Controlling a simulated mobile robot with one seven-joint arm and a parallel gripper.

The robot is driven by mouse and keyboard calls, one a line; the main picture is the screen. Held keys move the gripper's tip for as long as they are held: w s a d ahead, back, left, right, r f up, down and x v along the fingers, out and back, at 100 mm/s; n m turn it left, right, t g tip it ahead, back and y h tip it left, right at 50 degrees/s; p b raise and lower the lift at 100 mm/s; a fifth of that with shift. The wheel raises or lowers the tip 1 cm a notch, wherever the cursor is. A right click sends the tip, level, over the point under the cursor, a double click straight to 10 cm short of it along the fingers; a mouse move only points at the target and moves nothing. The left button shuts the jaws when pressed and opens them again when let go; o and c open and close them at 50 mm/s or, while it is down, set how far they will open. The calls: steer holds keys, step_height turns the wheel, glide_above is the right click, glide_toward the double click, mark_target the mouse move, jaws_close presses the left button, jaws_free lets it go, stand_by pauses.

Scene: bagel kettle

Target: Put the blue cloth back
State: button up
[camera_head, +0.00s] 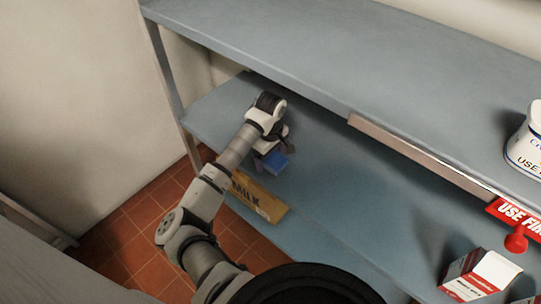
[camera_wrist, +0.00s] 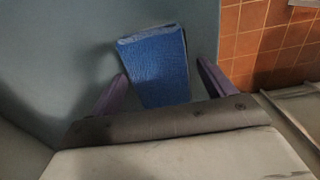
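The blue cloth (camera_wrist: 156,65) is a folded block with a slightly creased top. In the wrist view it sits between the two purple fingers of my gripper (camera_wrist: 160,82), over the grey-blue lower shelf. The fingers are spread, with a gap on each side, wider on the right. In the head view the cloth (camera_head: 276,162) shows just beyond and below the end of my arm, near the left end of the lower shelf. My gripper (camera_head: 268,153) is largely hidden there by my wrist. I cannot tell whether the cloth rests fully on the shelf.
A yellow-brown MILK sign (camera_head: 258,197) is on the lower shelf's front edge. The upper shelf (camera_head: 300,50) overhangs my arm. A red-and-white carton (camera_head: 480,275), a red USE FIRST sign (camera_head: 515,213) and a white tub (camera_head: 527,140) are at the right. The lower shelf's middle is clear.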

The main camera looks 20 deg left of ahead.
mark_target(270, 157)
steer(key=shift+r+b, duration=0.4)
steer(key=shift+r, duration=3.5)
